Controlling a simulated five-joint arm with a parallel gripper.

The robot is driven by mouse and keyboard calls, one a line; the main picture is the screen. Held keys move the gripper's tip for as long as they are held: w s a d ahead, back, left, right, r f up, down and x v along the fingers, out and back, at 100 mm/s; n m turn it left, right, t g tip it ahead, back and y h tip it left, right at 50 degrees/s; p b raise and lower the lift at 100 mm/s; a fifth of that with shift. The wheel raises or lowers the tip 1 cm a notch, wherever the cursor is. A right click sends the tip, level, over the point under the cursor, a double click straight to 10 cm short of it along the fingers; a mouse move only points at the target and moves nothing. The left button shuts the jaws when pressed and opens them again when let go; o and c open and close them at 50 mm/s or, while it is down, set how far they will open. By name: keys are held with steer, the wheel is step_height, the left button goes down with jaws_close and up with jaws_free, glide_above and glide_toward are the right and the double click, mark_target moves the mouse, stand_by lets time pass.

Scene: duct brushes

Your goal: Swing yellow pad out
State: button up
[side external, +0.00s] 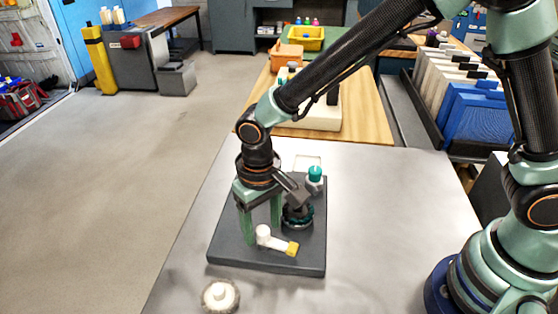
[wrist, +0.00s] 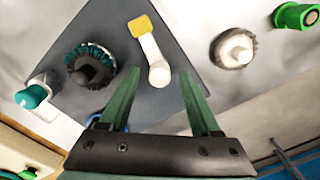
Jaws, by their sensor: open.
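The yellow pad (side external: 292,249) is at the free end of a white arm (side external: 274,242) on a dark board (side external: 225,250). In the side view the pad points right and toward the camera. In the wrist view the yellow pad (wrist: 139,26) is at the top, with the white arm (wrist: 149,47) running down to a rounded white hub. My gripper (side external: 262,233) is open and empty, its green fingers pointing down over the board. In the wrist view my gripper (wrist: 158,73) has a finger on each side of the hub. I cannot tell whether they touch it.
A dark brush with teal bristles (side external: 298,217) stands beside the arm, and a teal-capped fitting (side external: 315,175) is at the board's far corner. A pale round brush (side external: 220,295) sits off the board near the front. The table (side external: 375,220) is clear to the right.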

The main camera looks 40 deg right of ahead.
mark_target(262, 230)
step_height(262, 230, up, 12)
stand_by(0.5)
steer(key=s+d+r+t, duration=0.2)
steer(key=d+r, duration=0.1)
steer(key=d, duration=0.8)
steer(key=s+d+r+t, duration=0.2)
steer(key=d+r+t, duration=0.1)
steer(key=d, duration=0.9)
steer(key=shift+s+d+m+t, duration=0.25)
steer(key=shift+s+m+t, duration=0.05)
steer(key=shift+s, duration=0.05)
